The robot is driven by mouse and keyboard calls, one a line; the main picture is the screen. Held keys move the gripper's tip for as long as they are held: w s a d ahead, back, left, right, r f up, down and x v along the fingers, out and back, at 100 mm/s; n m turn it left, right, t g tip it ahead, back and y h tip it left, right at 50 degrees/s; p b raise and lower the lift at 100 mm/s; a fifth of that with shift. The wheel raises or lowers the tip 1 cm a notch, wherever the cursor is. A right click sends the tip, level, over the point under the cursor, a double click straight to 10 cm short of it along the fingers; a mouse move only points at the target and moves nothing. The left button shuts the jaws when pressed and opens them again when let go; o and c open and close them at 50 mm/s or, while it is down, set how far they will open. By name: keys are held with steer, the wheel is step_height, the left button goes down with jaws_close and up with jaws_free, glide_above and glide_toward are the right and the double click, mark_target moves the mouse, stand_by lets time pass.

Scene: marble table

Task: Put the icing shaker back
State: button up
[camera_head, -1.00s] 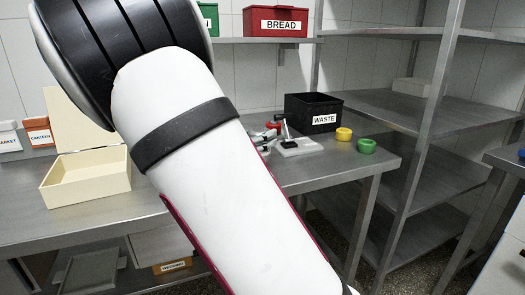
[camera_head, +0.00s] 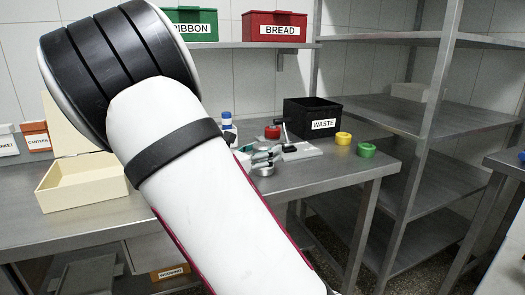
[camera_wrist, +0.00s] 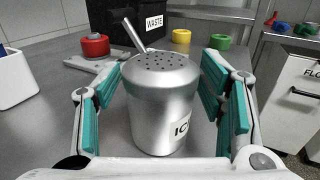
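The icing shaker (camera_wrist: 161,105) is a silver metal can with a domed, perforated lid and a partly visible white label. In the wrist view it stands upright between the two teal-padded fingers of my gripper (camera_wrist: 161,85). Gaps show beside its lower body, and the finger pads come close to its lid; contact is not clear. My gripper looks open around it. In the head view, my gripper (camera_head: 262,156) is low over the metal table, partly hidden by my arm. Only a small silver part of the shaker (camera_head: 264,171) shows there.
A board with a lever (camera_head: 301,151) and a red round object (camera_head: 272,132) lie behind. The black WASTE bin (camera_head: 312,115), yellow ring (camera_head: 343,138) and green ring (camera_head: 366,150) are further right. A blue-topped bottle (camera_head: 227,122) and cream open box (camera_head: 82,183) are left.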

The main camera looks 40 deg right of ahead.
steer(key=shift+f+b, duration=0.1)
steer(key=shift+b, duration=0.5)
steer(key=a, duration=0.2)
steer(key=a+p, duration=0.1)
steer(key=a, duration=0.1)
steer(key=s+a+p, duration=0.1)
steer(key=a, duration=0.2)
steer(key=shift+r, duration=0.2)
step_height(320, 180, up, 8)
steer(key=p, duration=0.3)
steer(key=s+f+m+g+y, duration=0.25)
steer(key=s+m+y, duration=0.2)
steer(key=s, duration=0.45)
steer(key=s+f+m+g+y, duration=0.25)
steer(key=s+m, duration=0.25)
steer(key=s, duration=0.4)
steer(key=s+a+f+m+t+y, duration=0.2)
steer(key=s+a+m+y, duration=0.8)
steer(key=s+a, duration=0.7)
steer(key=shift+s+m+t+y, duration=0.3)
steer(key=shift+s+m, duration=0.05)
steer(key=shift+s, duration=0.7)
